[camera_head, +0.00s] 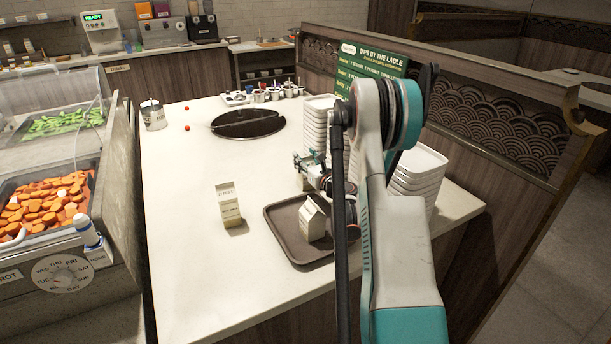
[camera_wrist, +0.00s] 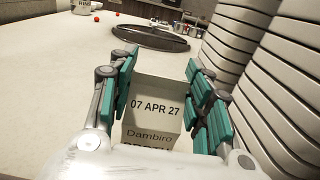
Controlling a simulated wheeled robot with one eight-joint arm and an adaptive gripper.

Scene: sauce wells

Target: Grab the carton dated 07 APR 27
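A carton with "07 APR 27" printed on its face (camera_wrist: 155,108) stands between my fingers in the wrist view, its lower part cut off by my wrist. My gripper (camera_wrist: 162,95) is open around it, with teal pads on both sides close to the carton; firm contact does not show. In the head view my gripper (camera_head: 312,172) is behind the tray, next to the stacked dishes, and partly hides that carton (camera_head: 303,183). A second carton (camera_head: 229,207) stands on the counter at left. A third carton (camera_head: 312,220) is on the brown tray (camera_head: 280,236). Their dates are unreadable.
Tall stacks of white dishes (camera_head: 421,165) stand close on the right; they also show in the wrist view (camera_wrist: 270,80). A round dark well (camera_head: 248,123), small cups and a green sign (camera_head: 368,65) are farther back. The counter's left half (camera_head: 185,270) is mostly clear.

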